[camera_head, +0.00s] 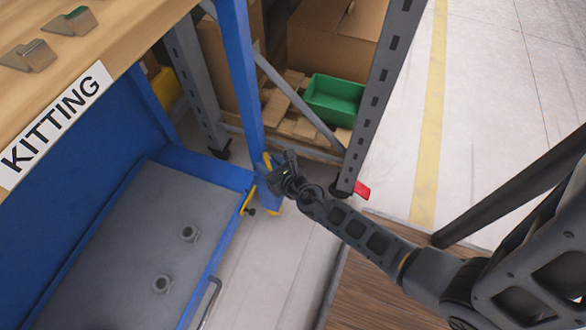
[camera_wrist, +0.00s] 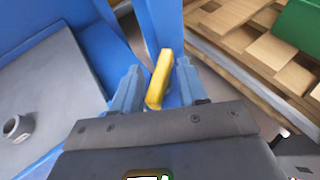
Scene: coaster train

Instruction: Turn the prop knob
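A yellow handle-like piece, perhaps the prop knob (camera_wrist: 160,78), stands out from the blue frame in the wrist view. In the head view only a sliver of yellow shows beside my gripper (camera_head: 280,168), at the foot of the blue post (camera_head: 238,75). In the wrist view the two fingers of my gripper (camera_wrist: 157,75) are apart, one on each side of the yellow piece. Blue shows between it and the fingers, and I cannot tell if either touches it. A yellow bracket with a small black knob (camera_head: 250,211) sits lower on the frame's corner.
A blue bench with a KITTING label (camera_head: 55,122) and a grey panel (camera_head: 120,255) with round fittings is at left. A grey rack post (camera_head: 385,90) stands close to my arm. A green bin (camera_head: 335,100) and boxes lie behind. Open floor (camera_head: 490,90) is at right.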

